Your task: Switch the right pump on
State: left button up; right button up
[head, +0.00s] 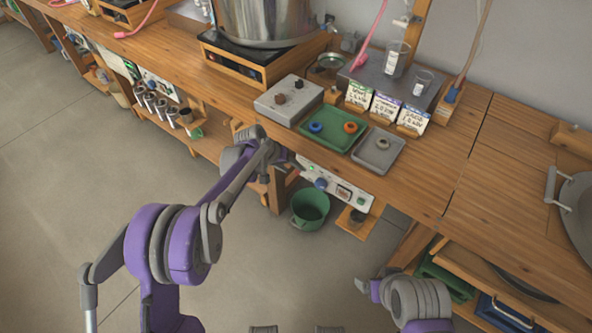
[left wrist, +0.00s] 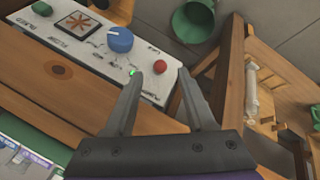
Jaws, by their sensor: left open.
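A white control panel (head: 338,186) is set under the bench's front edge, right of centre in the head view. It carries a blue knob (head: 321,183) and a lit green lamp. In the left wrist view the panel (left wrist: 85,45) shows a blue knob (left wrist: 120,39), a red button (left wrist: 160,67), a green button (left wrist: 41,8) and the lit lamp (left wrist: 132,73). My left gripper (left wrist: 160,74) is open and empty, its fingertips near the red button and lamp; contact cannot be told. In the head view it (head: 282,157) is partly hidden beside the panel's left end.
A green bucket (head: 310,207) stands below the panel. A second panel (head: 150,82) is under the bench at left. The wooden bench (head: 440,170) overhangs and holds a grey switch box (head: 285,106), a green tray (head: 345,143) and a large pot (head: 265,22).

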pick_arm(q)
jog(key=v, duration=0.5)
jog(key=shift+s+a+r+p, duration=0.1)
jog(key=shift+r+p, duration=0.15)
jog(key=shift+p, duration=0.05)
pick_arm(e)
jog(key=shift+r, duration=0.5)
